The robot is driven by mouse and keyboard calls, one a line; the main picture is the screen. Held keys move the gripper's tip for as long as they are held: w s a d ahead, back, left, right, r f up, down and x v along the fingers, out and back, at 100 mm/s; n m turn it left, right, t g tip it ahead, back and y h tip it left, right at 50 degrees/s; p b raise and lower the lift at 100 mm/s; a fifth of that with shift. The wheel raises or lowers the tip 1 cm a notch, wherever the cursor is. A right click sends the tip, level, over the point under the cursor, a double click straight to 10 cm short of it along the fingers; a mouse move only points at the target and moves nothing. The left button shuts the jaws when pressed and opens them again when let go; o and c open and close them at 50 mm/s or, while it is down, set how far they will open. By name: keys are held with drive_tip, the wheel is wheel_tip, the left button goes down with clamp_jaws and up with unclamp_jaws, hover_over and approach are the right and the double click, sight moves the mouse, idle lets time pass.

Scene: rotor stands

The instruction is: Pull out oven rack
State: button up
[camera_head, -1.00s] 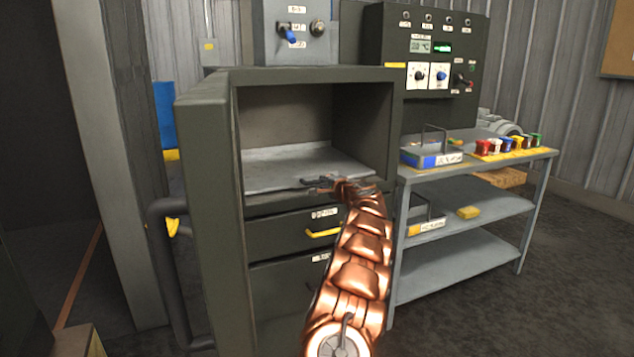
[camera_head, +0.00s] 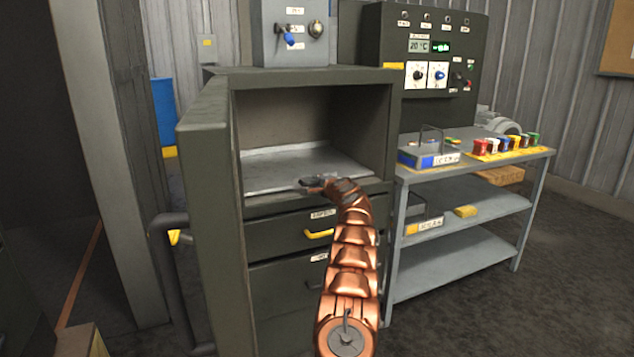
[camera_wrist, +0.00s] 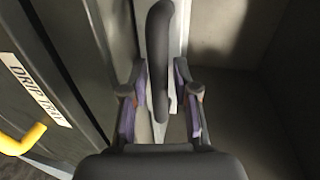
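The oven rack (camera_head: 290,168) is a grey metal sheet inside the dark, open oven chamber (camera_head: 225,140). Its front edge lies close to the chamber opening. My gripper (camera_head: 312,183) is at the front edge of the rack. In the wrist view, a dark rounded handle (camera_wrist: 160,60) stands out from the pale rack edge (camera_wrist: 176,30). The two fingers of my gripper (camera_wrist: 161,108) are open on either side of the handle, with small gaps showing.
Drawers sit below the chamber; the upper drawer (camera_head: 275,234) has a yellow handle (camera_head: 319,234) and a "DRIP TRAY" label (camera_wrist: 35,88). The open oven door (camera_head: 205,220) stands at the left. A shelf table (camera_head: 480,165) stands at the right. Floor is clear at the lower right.

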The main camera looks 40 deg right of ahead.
drive_tip(key=shift+w+f, duration=0.15)
drive_tip(key=shift+w, duration=0.1)
clamp_jaws()
idle(0.6)
